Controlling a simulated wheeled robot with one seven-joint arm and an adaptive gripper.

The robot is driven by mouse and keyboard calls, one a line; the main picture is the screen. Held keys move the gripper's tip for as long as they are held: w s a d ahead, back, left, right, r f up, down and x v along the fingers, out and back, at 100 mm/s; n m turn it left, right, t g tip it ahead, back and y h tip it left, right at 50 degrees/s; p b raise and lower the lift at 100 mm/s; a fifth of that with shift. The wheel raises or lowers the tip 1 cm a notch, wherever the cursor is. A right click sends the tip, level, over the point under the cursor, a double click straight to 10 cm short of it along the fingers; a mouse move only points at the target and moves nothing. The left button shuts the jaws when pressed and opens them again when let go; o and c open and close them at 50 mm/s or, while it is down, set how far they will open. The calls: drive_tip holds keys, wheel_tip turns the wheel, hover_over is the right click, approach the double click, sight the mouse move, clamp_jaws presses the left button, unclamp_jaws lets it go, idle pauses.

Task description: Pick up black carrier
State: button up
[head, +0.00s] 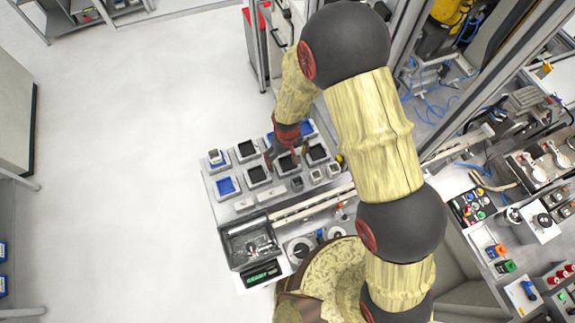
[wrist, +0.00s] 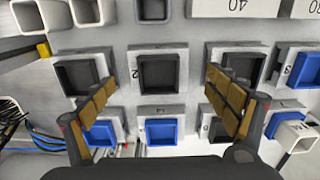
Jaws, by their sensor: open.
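Several black square carriers sit in light grey holders on the table. In the wrist view one black carrier (wrist: 158,72) lies between my open fingers, ahead of them in the middle of the picture. Other black carriers show at the left (wrist: 78,75), right (wrist: 240,62) and lower right, the last partly covered by a finger. In the head view black carriers show at the left (head: 247,149) and right (head: 318,153) of my gripper. My gripper (wrist: 161,82) is open and empty above the holders; it also shows in the head view (head: 287,154). No contact with a carrier is visible.
Blue carriers (wrist: 161,132) sit in neighbouring holders, close around the black ones; one is at the table's left (head: 227,186). A grey open box (head: 232,262) stands at the table's front. Floor to the left is clear.

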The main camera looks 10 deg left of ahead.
sight(287, 164)
drive_tip(key=f, duration=0.1)
drive_tip(key=f+b, duration=0.1)
drive_tip(key=f, duration=0.1)
drive_tip(key=shift+w+f, duration=0.2)
drive_tip(key=shift+f, duration=0.1)
drive_tip(key=shift+r, duration=0.15)
drive_tip(key=c, duration=0.3)
drive_tip(key=c, duration=1.1)
drive_tip(key=shift+c, duration=0.5)
